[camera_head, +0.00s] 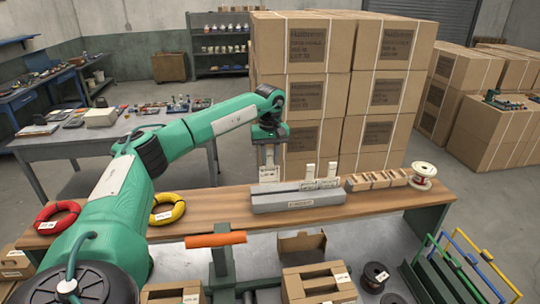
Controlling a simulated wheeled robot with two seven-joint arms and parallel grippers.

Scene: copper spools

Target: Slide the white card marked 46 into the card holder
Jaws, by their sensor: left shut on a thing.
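My left gripper (268,158) points down above the left part of the grey card holder (298,202) on the wooden bench. It is shut on a white card (269,174) with dark print, too small to read. The card hangs upright; its lower edge is close to the holder's top at the left end, and I cannot tell whether it is in the slot. Two other white cards, a left one (309,176) and a right one (331,173), stand upright in the holder's right half. My right gripper is out of view.
Small cardboard boxes (375,181) and a white spool (423,176) stand right of the holder. Red (58,217) and yellow (167,209) coils lie at the bench's left. Tall stacked cartons (302,45) rise behind. Bare bench top lies between the yellow coil and holder.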

